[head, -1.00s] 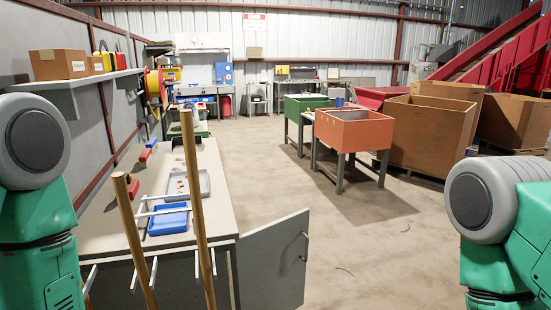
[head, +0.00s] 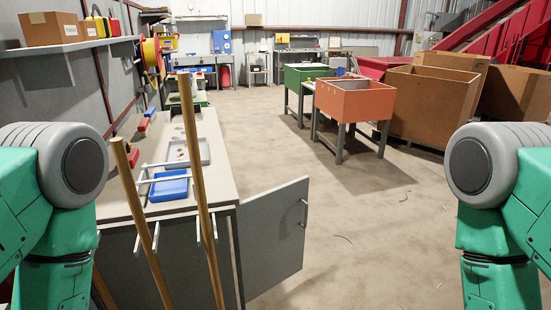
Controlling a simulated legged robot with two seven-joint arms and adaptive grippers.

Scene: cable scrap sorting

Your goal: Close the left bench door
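The workbench (head: 222,182) stands at the left of the head view, with grey doors on its front. One grey bench door (head: 270,240) at the bench's right end stands swung wide open, with a metal bar handle (head: 304,213) near its free edge. Other white bar handles show on the bench front, partly behind wooden poles. I cannot tell from this view which door is the left one. My green arms show at both sides of the picture, but neither gripper is in view.
Two wooden poles (head: 203,200) lean in front of the bench. A blue tray (head: 169,186) and a grey tray (head: 203,152) lie on the bench top. An orange bin (head: 355,101) on legs stands farther right. The floor right of the open door is clear.

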